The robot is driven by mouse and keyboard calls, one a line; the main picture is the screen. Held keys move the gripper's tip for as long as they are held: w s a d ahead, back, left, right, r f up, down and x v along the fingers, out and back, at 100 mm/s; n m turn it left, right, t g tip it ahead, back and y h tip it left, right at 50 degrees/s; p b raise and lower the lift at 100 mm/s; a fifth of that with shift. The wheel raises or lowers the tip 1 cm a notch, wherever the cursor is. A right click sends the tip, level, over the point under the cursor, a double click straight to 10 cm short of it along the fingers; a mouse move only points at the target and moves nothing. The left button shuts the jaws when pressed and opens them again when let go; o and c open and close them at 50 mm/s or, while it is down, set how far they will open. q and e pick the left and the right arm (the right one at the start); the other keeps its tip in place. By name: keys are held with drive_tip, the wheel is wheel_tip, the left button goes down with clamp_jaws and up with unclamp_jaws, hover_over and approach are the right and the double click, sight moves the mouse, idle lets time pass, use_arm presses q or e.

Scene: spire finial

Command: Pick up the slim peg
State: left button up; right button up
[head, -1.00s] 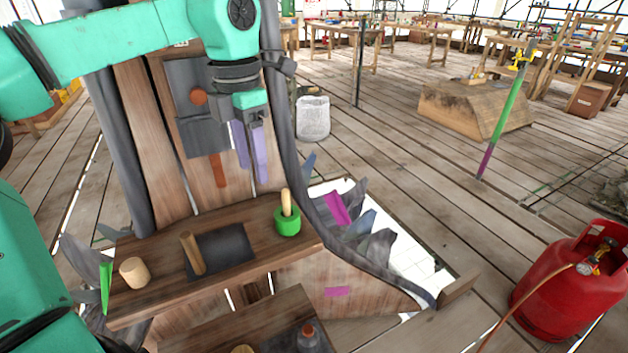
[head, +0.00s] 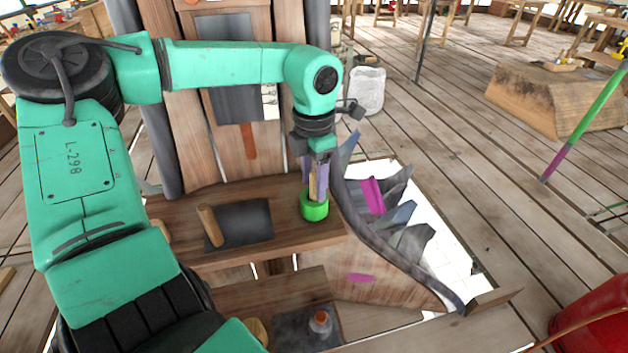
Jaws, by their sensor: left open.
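A slim wooden peg (head: 312,187) stands upright in a green ring-like holder (head: 314,207) at the right end of the wooden shelf. My left gripper (head: 315,185) points down over it, with its purple fingers open on either side of the peg's upper part. I cannot tell whether a finger touches the peg. The peg's top is hidden by the gripper and its foot by the holder. A thicker wooden peg (head: 210,226) leans at the left edge of a dark mat (head: 246,224) on the same shelf. My right gripper is not in view.
The wooden shelf (head: 285,237) has free room between mat and holder. Dark jagged fins (head: 398,185) and a curved grey rail rise close right of the holder. A lower shelf bears a small bottle (head: 320,322). A red gas cylinder (head: 597,318) stands at the right.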

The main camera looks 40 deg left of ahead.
use_arm(q)
drive_tip(key=shift+f, duration=0.45)
clamp_jaws()
drive_tip(key=shift+r, duration=0.15)
